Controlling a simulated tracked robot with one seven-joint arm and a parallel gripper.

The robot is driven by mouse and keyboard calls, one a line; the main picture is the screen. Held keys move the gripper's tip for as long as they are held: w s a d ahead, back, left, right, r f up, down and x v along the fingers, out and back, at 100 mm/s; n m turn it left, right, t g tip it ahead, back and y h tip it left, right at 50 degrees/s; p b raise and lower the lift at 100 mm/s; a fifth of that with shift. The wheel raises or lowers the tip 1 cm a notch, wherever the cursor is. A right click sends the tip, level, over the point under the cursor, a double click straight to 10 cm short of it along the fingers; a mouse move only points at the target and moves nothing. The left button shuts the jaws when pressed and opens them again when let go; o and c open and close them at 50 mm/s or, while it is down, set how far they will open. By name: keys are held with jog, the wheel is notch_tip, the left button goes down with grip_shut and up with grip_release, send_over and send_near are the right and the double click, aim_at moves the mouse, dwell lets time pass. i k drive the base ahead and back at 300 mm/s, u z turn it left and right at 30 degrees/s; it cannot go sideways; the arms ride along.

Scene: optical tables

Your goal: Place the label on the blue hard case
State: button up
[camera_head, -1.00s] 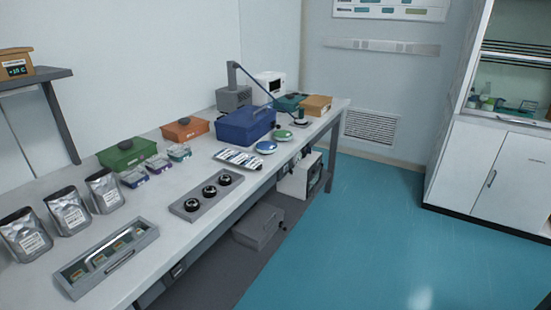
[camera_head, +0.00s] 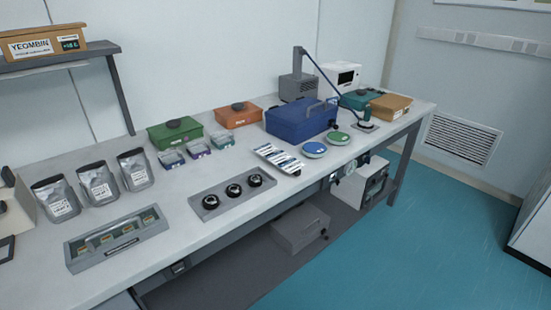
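The blue hard case (camera_head: 302,121) stands shut on the white bench, toward its back right, with a handle on its lid. A small tray or sheet with several white and blue strips (camera_head: 279,159), possibly labels, lies on the bench in front of the case. I cannot read the strips at this size. No label shows clearly on the visible sides of the case. My gripper is not in view.
The bench (camera_head: 160,200) also holds a green box (camera_head: 176,134), an orange box (camera_head: 238,115), silver pouches (camera_head: 99,183), a tray of black round parts (camera_head: 232,194) and two round discs (camera_head: 314,149). Teal floor (camera_head: 440,220) is clear to the right.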

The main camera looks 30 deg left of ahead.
aim_at(288, 109)
jog(key=u, duration=0.5)
jog(key=i, duration=1.1)
jog(key=u, duration=0.6)
jog(key=k, duration=0.8)
jog(key=u, duration=0.15)
jog(key=i, duration=0.85)
jog(key=z, duration=0.05)
